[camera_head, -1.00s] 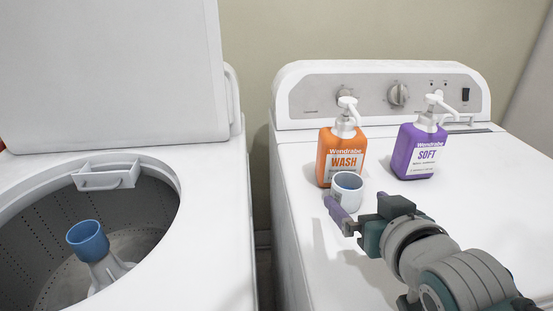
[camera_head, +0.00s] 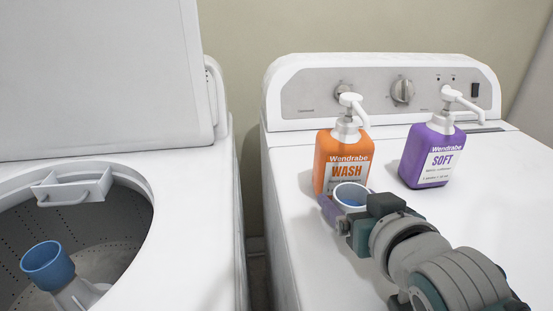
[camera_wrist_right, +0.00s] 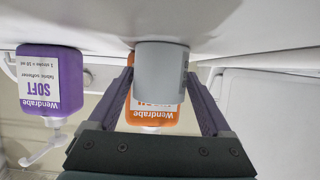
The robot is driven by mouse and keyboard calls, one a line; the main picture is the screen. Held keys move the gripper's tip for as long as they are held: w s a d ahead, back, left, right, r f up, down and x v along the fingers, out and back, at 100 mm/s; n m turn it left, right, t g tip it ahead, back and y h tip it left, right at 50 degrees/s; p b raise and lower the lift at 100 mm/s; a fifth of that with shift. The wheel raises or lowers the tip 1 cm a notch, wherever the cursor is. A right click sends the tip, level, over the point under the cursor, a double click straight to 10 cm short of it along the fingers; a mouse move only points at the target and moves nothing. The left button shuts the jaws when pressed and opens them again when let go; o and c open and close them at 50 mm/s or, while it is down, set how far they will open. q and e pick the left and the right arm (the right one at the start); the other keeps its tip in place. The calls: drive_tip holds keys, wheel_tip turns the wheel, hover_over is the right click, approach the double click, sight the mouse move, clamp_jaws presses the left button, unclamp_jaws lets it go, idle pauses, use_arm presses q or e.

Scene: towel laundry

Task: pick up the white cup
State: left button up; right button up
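The white cup (camera_head: 351,194) stands upright on the right-hand machine's top, in front of the orange WASH bottle (camera_head: 336,165). In the right wrist view, which is upside down, the cup (camera_wrist_right: 161,70) is between the two purple fingers of my right gripper (camera_wrist_right: 160,80). The fingers are spread wide, one on each side of the cup; I cannot tell whether they touch it. In the head view my right gripper (camera_head: 343,212) hides the cup's lower part, and one finger shows at its left. My left gripper is not in view.
A purple SOFT bottle (camera_head: 430,155) stands right of the orange bottle on the white machine (camera_head: 500,200). At the left is an open washer (camera_head: 190,235) with a raised lid. A narrow gap separates the machines. The machine top at right is clear.

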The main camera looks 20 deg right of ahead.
drive_tip(key=c, duration=1.2)
